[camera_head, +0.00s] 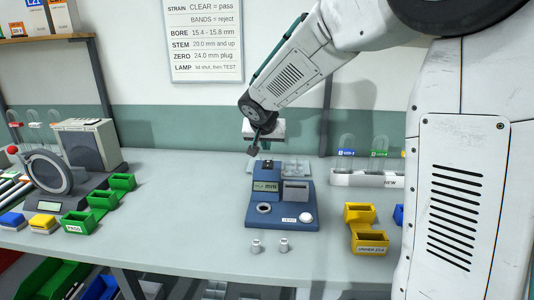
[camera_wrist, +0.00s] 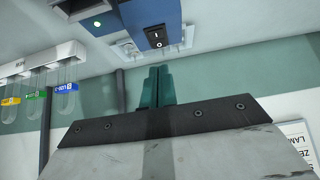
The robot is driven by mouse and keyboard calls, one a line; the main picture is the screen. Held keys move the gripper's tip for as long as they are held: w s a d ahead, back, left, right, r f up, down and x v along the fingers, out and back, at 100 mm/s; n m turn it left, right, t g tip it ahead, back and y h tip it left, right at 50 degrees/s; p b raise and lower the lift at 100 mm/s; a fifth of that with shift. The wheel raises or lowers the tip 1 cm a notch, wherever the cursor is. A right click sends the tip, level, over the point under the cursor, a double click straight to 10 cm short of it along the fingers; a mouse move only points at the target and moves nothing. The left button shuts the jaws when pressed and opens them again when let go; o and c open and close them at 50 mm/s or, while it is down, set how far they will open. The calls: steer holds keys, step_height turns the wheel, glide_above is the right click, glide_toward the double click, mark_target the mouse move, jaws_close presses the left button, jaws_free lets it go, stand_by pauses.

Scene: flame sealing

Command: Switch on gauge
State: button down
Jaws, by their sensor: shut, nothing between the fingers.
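The gauge (camera_head: 282,218) is a blue bench unit in the middle of the table, with a sloped head, a small greenish display (camera_head: 266,186) and a round ring on its deck. Its blue back also shows at the top of the wrist view (camera_wrist: 190,12), with a black rocker switch (camera_wrist: 155,37) marked I and O. Which side of the rocker is pressed is hard to tell. My gripper (camera_head: 254,150) is above and behind the gauge's head. In the wrist view its teal fingers (camera_wrist: 157,72) are together, empty, pointing toward the switch, with a gap visible between.
A white rack (camera_head: 366,179) with glass tubes stands behind right.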

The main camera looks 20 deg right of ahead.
steer(key=s+a+r, duration=0.3)
steer(key=s+r, duration=0.1)
steer(key=s, duration=0.1)
steer(key=shift+r, duration=0.2)
stand_by(0.3)
steer(key=s+a+f+n+g+y, duration=0.1)
steer(key=s+n+g+y, duration=0.1)
steer(key=s, duration=1.5)
steer(key=s+f+n+g+y, duration=0.1)
steer(key=s+f+n+g, duration=0.1)
steer(key=s, duration=1.6)
steer(key=shift+a+n+g+y, duration=0.4)
steer(key=shift+n+g, duration=0.2)
steer(key=shift+n, duration=0.4)
